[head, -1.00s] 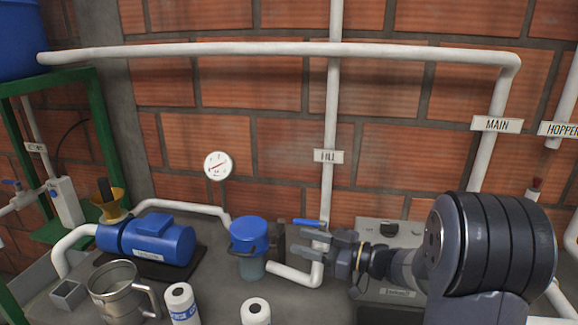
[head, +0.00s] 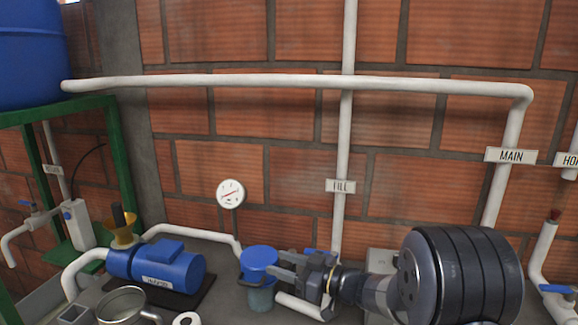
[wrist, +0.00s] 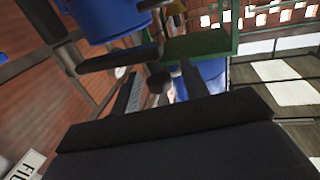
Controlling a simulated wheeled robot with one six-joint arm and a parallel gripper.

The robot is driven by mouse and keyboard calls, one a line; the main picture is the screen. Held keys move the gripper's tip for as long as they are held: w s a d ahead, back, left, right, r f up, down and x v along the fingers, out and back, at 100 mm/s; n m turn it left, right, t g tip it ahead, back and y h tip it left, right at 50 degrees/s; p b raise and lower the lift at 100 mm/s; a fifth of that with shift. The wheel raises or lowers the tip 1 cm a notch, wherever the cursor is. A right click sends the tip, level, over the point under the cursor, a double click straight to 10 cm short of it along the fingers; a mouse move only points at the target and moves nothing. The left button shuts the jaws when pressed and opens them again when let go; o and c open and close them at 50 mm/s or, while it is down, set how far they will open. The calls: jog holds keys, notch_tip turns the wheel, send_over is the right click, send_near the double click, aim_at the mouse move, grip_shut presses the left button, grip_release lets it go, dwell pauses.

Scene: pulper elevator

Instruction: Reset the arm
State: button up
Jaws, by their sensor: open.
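My gripper (head: 288,268) is in the lower middle of the head view, with its jaws pointing left. Its fingers are apart and nothing shows between them. It is beside the blue-lidded strainer (head: 259,262), overlapping its right edge in the picture; I cannot tell whether they touch. In the wrist view the two dark fingers of my gripper (wrist: 160,95) reach upward, apart. My arm covers part of the bench and the lower end of the FILL pipe (head: 342,130).
A blue pump (head: 160,268) stands left of the strainer, with a metal jug (head: 122,305) in front. A gauge (head: 230,193) and the MAIN sign (head: 511,156) are behind. A blue tank (head: 28,55) stands on a green frame (head: 118,150).

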jog(key=v, duration=1.1)
jog(key=x, duration=1.1)
jog(key=shift+a+f, duration=0.15)
jog(key=shift+a, duration=0.05)
jog(key=shift+a+m+t+h+b, duration=0.4)
jog(key=shift+m+t+h+b, duration=0.25)
jog(key=shift+t+b, duration=0.4)
jog(key=m+t+h+b, duration=0.1)
jog(key=w+a+m+t+h+b, duration=0.1)
jog(key=b, duration=0.1)
jog(key=m+t+h+b, duration=0.1)
jog(key=shift+w+a+t+b, duration=0.15)
jog(key=shift+a+t+b, duration=0.15)
jog(key=shift+a, duration=0.1)
jog(key=shift+d, duration=0.1)
